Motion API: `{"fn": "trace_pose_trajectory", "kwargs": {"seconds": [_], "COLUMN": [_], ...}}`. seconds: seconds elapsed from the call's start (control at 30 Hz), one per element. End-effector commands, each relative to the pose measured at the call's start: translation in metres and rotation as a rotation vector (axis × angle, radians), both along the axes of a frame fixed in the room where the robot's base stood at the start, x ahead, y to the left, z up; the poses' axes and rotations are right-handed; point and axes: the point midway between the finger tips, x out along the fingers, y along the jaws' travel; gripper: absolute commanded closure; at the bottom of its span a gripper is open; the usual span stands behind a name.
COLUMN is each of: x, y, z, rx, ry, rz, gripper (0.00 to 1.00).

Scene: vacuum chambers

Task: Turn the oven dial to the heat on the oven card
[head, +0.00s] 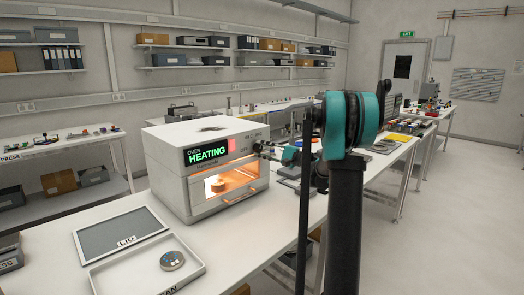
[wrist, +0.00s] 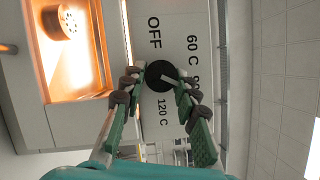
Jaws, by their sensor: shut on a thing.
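The white oven (head: 165,160) stands on the bench in the head view. Its display (head: 207,153) reads OVEN HEATING in green, with a red patch beside it. The black round dial (wrist: 158,72) shows in the wrist view, with OFF, 60 C and 120 C printed around it. A further label is partly hidden by a finger. A light pointer line on the dial runs toward the right and slightly down, toward that hidden label. My gripper (wrist: 160,79) is shut on the dial, one finger on each side. In the head view my gripper (head: 266,150) covers the dial. I cannot make out an oven card.
The lit oven chamber (wrist: 98,60) holds a round piece with holes (wrist: 65,22). A pan (head: 105,278) holding a round disc (head: 172,260) and a grey lid (head: 120,231) lie on the bench in front. Other benches with equipment stand behind; the floor at right is clear.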

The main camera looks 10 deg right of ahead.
Motion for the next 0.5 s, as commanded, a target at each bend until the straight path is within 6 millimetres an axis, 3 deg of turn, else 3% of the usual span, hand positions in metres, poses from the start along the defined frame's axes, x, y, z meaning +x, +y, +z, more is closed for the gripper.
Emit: {"fn": "trace_pose_trajectory", "kwargs": {"seconds": [0.17, 0.2, 0.33, 0.5], "x": [0.0002, 0.0002, 0.0002, 0.0001], "y": [-0.0006, -0.0005, -0.0004, -0.0002], "z": [-0.0006, -0.0006, -0.0005, -0.0004], "rx": [-0.002, -0.002, -0.002, -0.002], "ry": [0.0, 0.0, 0.0, 0.0], "rz": [-0.002, -0.002, -0.001, -0.001], "gripper": [0.99, 0.65, 0.49, 0.49]}}
